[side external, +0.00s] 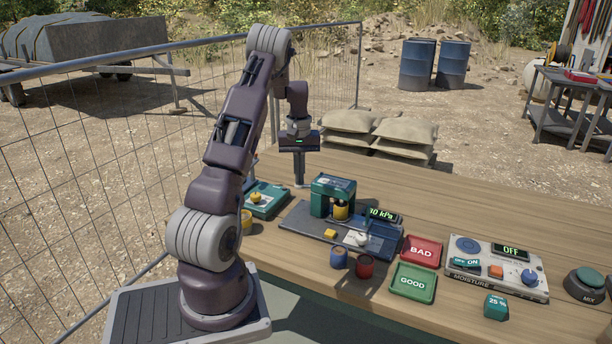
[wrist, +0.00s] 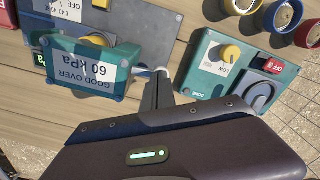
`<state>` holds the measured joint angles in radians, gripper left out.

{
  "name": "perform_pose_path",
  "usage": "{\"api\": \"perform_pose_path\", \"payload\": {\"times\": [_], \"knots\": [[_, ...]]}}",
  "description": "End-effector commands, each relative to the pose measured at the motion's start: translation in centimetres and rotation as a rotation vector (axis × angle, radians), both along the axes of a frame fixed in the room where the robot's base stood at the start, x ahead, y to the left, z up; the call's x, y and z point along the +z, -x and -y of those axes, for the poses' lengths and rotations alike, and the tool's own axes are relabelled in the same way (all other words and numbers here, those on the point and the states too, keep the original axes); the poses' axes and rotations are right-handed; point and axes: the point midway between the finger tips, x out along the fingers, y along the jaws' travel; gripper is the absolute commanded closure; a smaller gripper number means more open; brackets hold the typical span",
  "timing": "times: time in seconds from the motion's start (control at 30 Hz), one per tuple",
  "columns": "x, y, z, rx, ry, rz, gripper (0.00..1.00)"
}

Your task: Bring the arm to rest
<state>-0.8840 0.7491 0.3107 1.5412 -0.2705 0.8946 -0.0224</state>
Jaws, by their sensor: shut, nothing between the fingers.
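My gripper (side external: 300,184) hangs from the arm, pointing down, above the back left of the wooden table. Its fingers are together with nothing between them. It is between the green press (side external: 323,199) and the teal box with a yellow knob (side external: 266,203), apart from both as far as I can tell. In the wrist view my closed fingers (wrist: 161,78) show between the press's sign (wrist: 88,72), reading "GOOD OVER 60 kPa", and the teal box (wrist: 205,88). The arm stands bent over the table's left end.
Blue (side external: 339,258) and red (side external: 365,265) cups stand before the press. Right of it are the red BAD tray (side external: 421,251), green GOOD tray (side external: 413,283), moisture panel (side external: 510,280) reading OFF, teal block (side external: 496,306) and MIX button (side external: 586,284). A wire fence (side external: 110,150) runs behind the arm.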

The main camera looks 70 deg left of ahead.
Motion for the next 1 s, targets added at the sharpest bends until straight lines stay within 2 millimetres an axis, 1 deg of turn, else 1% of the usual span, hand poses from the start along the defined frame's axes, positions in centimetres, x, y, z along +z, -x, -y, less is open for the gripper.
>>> {"api": "perform_pose_path", "payload": {"times": [0.67, 1.0], "knots": [[0.1, 0.0, 0.0, 0.000, -0.002, 0.001, 1.00], [3.5, -0.1, -0.1, 0.000, -0.003, 0.002, 1.00]]}}
